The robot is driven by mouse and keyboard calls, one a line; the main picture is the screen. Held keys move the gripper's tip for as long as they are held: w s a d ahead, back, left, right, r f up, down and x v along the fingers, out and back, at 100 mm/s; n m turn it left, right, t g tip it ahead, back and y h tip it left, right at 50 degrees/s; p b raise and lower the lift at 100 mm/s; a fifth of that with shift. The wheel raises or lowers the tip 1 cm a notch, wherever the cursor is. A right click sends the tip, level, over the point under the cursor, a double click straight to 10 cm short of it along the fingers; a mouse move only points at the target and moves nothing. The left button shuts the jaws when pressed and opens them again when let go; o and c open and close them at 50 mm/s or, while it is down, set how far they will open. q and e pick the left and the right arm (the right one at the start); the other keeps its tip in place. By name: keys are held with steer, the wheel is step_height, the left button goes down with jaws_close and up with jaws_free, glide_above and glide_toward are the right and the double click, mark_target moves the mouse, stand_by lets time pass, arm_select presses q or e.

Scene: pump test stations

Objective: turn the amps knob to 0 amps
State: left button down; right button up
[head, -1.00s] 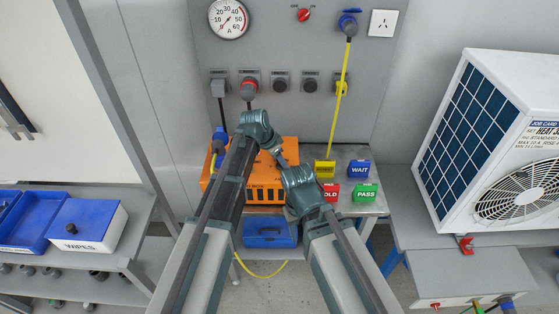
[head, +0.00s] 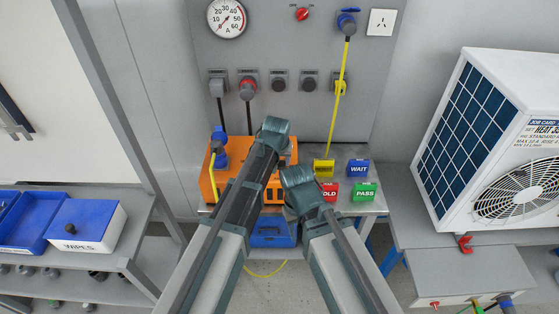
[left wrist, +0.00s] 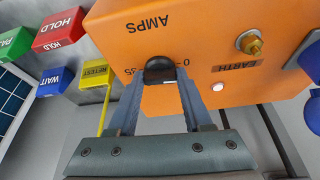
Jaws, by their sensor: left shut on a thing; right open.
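The orange tester box (head: 208,186) stands on the bench below the wall panel. In the left wrist view its orange face (left wrist: 215,25) shows upside down, with the label AMPS above a black knob (left wrist: 160,66). The marks 0 and 35 flank the knob; its setting cannot be read. My left gripper (left wrist: 162,88) is shut on the knob, a finger on each side. In the head view my left arm's end (head: 272,135) hides the knob. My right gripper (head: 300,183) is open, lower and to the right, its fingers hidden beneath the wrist.
Yellow, blue, red and green blocks (head: 364,193) stand right of the box. A round gauge (head: 227,18) hangs on the panel above. A brass EARTH post (left wrist: 250,43) and pale button (left wrist: 198,147) sit near the knob. A white fan unit (head: 500,140) stands right.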

arm_select(q)
steer(key=shift+n, duration=0.5)
stand_by(0.3)
steer(key=shift+c, duration=1.6)
jaws_free()
steer(key=shift+r, duration=0.15)
steer(key=p+v, duration=1.2)
steer(key=v, duration=0.1)
steer(key=shift+d+r+p, duration=0.25)
steer(key=shift+d+p, duration=0.05)
steer(key=shift+p, duration=0.05)
steer(key=shift+s, duration=0.1)
